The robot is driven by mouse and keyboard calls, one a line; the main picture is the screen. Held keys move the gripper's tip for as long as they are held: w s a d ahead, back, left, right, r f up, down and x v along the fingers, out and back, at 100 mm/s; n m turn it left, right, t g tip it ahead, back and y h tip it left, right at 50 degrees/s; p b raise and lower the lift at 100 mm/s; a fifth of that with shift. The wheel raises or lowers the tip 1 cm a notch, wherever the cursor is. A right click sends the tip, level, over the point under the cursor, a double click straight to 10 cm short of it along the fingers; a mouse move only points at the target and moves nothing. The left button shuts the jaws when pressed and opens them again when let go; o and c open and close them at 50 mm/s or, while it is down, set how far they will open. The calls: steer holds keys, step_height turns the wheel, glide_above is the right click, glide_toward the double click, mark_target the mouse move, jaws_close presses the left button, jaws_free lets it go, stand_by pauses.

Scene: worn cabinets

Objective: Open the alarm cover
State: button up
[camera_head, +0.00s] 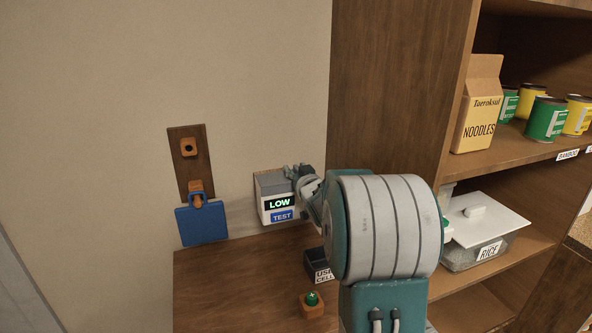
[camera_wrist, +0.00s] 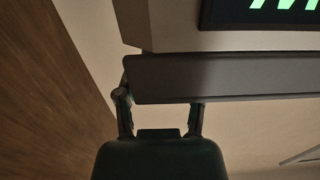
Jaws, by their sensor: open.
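The alarm (camera_head: 279,215) is a pale box on the wall with a green "LOW" display and a blue "TEST" button. Its grey top (camera_head: 270,182), apparently the cover, looks closed. My gripper (camera_head: 297,172) is at the box's upper right edge in the head view. In the wrist view my gripper (camera_wrist: 160,108) has its two fingers spread, right at a long grey edge piece (camera_wrist: 235,78) that seems to be part of the cover. I cannot tell whether they touch it. Part of the green display (camera_wrist: 285,10) shows above. My arm hides the box's right side in the head view.
A dark "USED CELL" bin (camera_head: 318,265) and a green-topped cell in an orange holder (camera_head: 312,304) stand on the wooden counter (camera_head: 235,285). A shelf with noodles (camera_head: 478,110) is right.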

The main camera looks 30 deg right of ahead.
steer(key=shift+d, duration=0.1)
jaws_close()
steer(key=shift+r, duration=0.1)
